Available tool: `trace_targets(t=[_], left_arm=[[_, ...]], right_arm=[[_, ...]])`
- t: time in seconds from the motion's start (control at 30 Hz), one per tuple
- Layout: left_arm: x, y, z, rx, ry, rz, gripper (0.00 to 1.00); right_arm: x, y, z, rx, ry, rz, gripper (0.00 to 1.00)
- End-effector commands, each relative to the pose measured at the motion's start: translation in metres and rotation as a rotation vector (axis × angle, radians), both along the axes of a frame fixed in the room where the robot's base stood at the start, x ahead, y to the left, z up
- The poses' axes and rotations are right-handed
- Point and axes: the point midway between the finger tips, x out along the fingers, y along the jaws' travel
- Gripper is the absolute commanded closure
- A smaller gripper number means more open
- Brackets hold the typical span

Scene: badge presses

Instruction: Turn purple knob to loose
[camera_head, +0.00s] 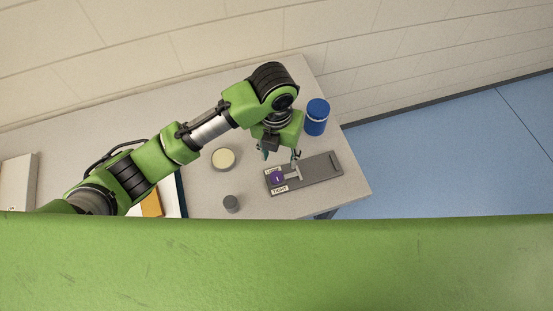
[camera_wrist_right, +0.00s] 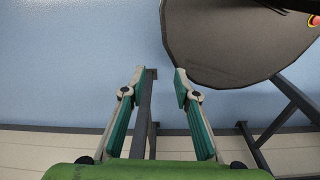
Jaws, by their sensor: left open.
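The purple knob (camera_head: 277,178) sits at the left end of a dark grey press base (camera_head: 318,176) near the table's right edge. A white label reading "TIGHT" (camera_head: 280,189) lies on the near side of the knob, and another label (camera_head: 273,169), partly hidden, lies on its far side. A pale mark shows on the knob, too small to read its angle. My left gripper (camera_head: 280,155) is open above the far side of the base, close to the knob and apart from it. My right gripper (camera_wrist_right: 159,85) is open and empty, away from the press.
A blue jar (camera_head: 316,117) stands behind the press. A round cream-topped tin (camera_head: 223,159) and a small grey cylinder (camera_head: 231,204) stand left of it. An orange item (camera_head: 151,204) lies further left. In the right wrist view, blue floor (camera_wrist_right: 80,60) and a dark rounded shape (camera_wrist_right: 225,45) show.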

Motion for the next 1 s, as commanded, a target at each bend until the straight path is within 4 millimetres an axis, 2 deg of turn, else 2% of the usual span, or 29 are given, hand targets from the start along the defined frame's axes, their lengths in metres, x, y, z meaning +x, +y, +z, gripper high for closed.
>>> trace_targets(t=[0.13, 0.27, 0.5, 0.7, 0.83, 1.0], left_arm=[[0.005, 0.007, 0.004, 0.042, -0.001, -0.115, 0.56], [0.004, 0.007, -0.005, 0.045, 0.003, -0.127, 0.56], [0.003, 0.008, -0.051, 0.046, 0.005, -0.123, 0.56], [0.003, 0.007, -0.093, 0.044, 0.003, -0.121, 0.56], [0.004, 0.007, -0.114, 0.043, 0.000, -0.122, 0.56], [0.004, 0.007, -0.129, 0.042, -0.001, -0.122, 0.56]], right_arm=[[-0.001, 0.000, 0.001, 0.000, 0.001, 0.000, 0.72], [-0.005, 0.000, 0.005, 0.000, 0.006, 0.000, 0.72], [-0.015, -0.001, 0.018, -0.001, 0.019, 0.000, 0.72], [-0.013, 0.000, 0.027, -0.001, 0.017, 0.001, 0.72], [-0.010, 0.000, 0.030, -0.001, 0.013, 0.001, 0.72], [-0.008, 0.000, 0.032, 0.000, 0.010, 0.001, 0.72]])
